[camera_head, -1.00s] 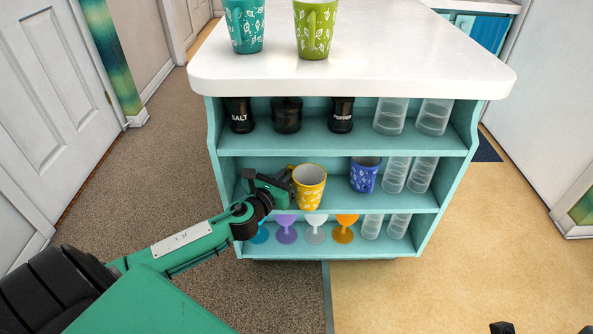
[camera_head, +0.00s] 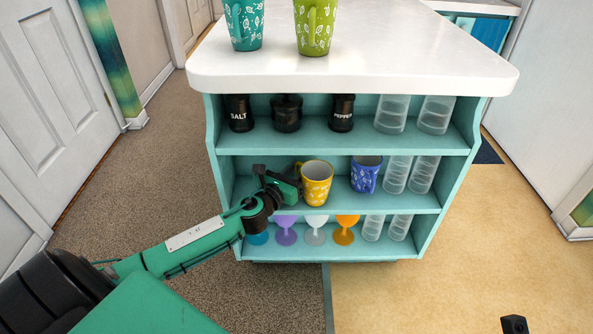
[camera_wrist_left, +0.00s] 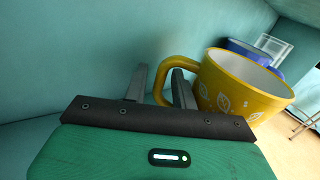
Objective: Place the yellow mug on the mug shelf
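The yellow mug (camera_head: 317,184) with a pale leaf pattern stands upright on the middle shelf (camera_head: 290,199), left of the blue mug (camera_head: 365,175). Its handle points left, towards my left gripper (camera_head: 285,184). In the left wrist view the yellow mug (camera_wrist_left: 243,85) is at the right, and its handle passes between the two spread fingers of my left gripper (camera_wrist_left: 160,86). The fingers stand apart with a gap around the handle, so the gripper is open. Only a small black tip, probably of my right gripper (camera_head: 515,325), shows at the bottom edge.
Salt and pepper shakers, a dark jar and clear cups stand on the upper shelf (camera_head: 365,143). Coloured goblets stand on the bottom shelf. The shelf's left side panel (camera_head: 217,150) is close to my left arm.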

